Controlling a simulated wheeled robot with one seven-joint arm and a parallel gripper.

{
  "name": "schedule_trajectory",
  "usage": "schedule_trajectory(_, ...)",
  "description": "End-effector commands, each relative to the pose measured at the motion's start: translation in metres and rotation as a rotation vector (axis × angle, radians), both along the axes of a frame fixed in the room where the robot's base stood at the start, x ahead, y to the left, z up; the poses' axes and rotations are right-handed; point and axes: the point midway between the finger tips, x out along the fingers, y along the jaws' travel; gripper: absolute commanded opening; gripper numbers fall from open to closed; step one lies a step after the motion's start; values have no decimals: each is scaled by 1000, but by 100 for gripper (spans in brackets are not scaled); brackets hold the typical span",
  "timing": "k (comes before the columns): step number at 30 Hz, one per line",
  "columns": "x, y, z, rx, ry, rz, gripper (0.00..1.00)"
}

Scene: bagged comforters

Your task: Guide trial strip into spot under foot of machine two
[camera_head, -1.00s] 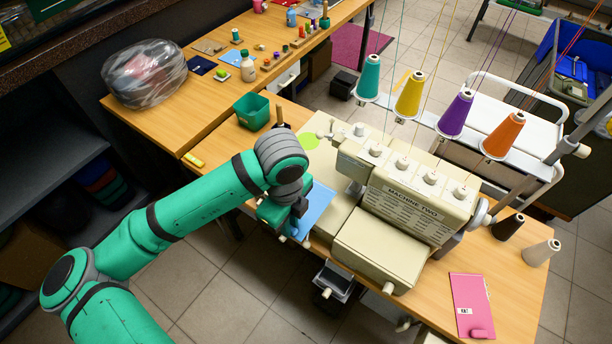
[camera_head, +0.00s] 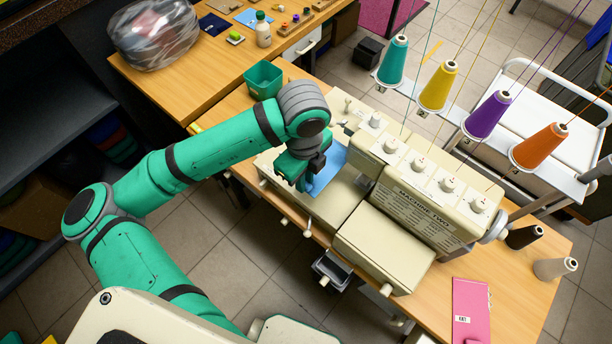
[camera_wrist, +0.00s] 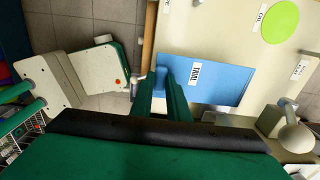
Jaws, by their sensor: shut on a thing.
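The trial strip is a flat blue piece with a white "TRIAL" label. It lies over the cream bed of machine two in the wrist view (camera_wrist: 222,84) and the head view (camera_head: 330,167). My gripper (camera_wrist: 168,82) is shut on the strip's near-left edge; in the head view the gripper (camera_head: 303,178) is partly hidden by my wrist. Machine two (camera_head: 425,200) is a cream overlock machine with its name on the front, right of the strip. The strip's far end points toward the machine's head. The foot and the spot under it cannot be made out.
A green "OIL" disc (camera_wrist: 281,22) lies on the bed. A green bin (camera_head: 263,78) stands behind. Thread cones, including a yellow one (camera_head: 437,87), stand above the machine. A pink folder (camera_head: 471,310) lies at front right. A grey tray (camera_head: 332,272) hangs below the table edge.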

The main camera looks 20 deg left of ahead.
Motion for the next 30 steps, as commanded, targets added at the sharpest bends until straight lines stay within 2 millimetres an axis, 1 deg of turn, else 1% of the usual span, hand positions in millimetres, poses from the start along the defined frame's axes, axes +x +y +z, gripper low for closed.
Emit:
schedule_trajectory(18,0,-2,-46,-2,1,-3,0)
schedule_trajectory(24,1,-2,-53,-1,0,-3,0)
schedule_trajectory(30,1,-2,-54,-1,-1,-3,0)
